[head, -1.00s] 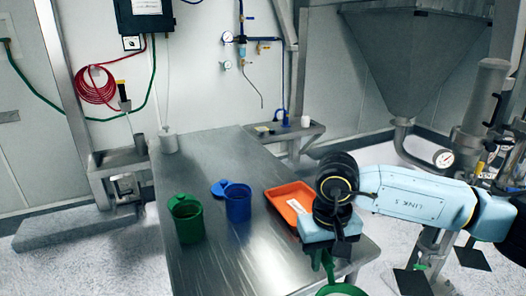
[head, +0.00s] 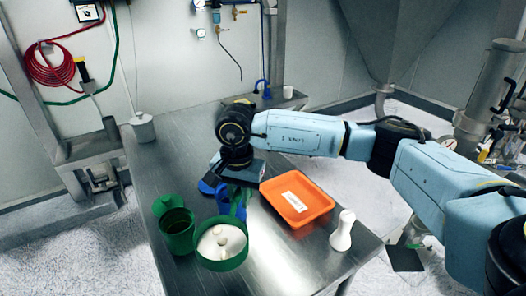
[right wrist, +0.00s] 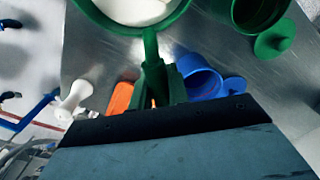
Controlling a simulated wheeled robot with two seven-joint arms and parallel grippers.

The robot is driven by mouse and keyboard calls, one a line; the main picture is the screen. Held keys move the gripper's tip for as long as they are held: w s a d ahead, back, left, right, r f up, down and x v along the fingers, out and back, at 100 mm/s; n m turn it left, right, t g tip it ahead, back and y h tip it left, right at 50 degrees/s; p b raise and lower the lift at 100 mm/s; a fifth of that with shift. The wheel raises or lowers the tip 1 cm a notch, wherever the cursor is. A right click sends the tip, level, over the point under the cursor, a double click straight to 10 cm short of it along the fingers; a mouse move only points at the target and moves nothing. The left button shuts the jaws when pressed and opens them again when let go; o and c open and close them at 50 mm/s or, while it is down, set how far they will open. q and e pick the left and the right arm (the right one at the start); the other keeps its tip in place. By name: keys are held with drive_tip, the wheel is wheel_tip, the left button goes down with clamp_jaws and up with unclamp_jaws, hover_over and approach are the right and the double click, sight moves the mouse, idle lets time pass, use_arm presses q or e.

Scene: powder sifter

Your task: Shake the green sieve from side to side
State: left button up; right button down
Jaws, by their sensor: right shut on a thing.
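The green sieve (head: 222,265) holds white powder, with a small pale piece standing in it. My right gripper (head: 239,190) is shut on the sieve's green handle. The sieve is roughly level, just right of the open green container (head: 177,236), whose rim it overlaps in the picture; I cannot tell its exact height. In the right wrist view, the sieve (right wrist: 149,27) is cut off by the top edge, with the handle running down to the fingers. My left gripper is not in view.
A green lid (head: 167,204) lies behind the green container. A blue container (head: 208,186) is partly hidden behind my right gripper. An orange tray (head: 298,200) lies to the right. A white piece (head: 343,230) stands near the table's right edge. The front of the table (head: 275,265) is bare.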

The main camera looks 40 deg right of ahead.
drive_tip(key=d+m+p, duration=0.1)
drive_tip(key=m, duration=0.1)
drive_tip(key=w+d+r+m+p, duration=0.1)
drive_tip(key=m, duration=0.1)
drive_tip(key=w+d+r+m+p, duration=0.1)
drive_tip(key=d+m, duration=0.1)
drive_tip(key=m, duration=0.1)
drive_tip(key=shift+w, duration=0.25)
drive_tip(key=w+d+m+p, duration=0.1)
drive_tip(key=d+m+p, duration=0.3)
drive_tip(key=m, duration=0.6)
drive_tip(key=shift+w+d+r, duration=0.25)
drive_tip(key=shift+d, duration=1)
drive_tip(key=shift+f, duration=0.1)
drive_tip(key=shift+f+b, duration=0.95)
drive_tip(key=shift+f, duration=0.8)
drive_tip(key=shift+a, duration=0.2)
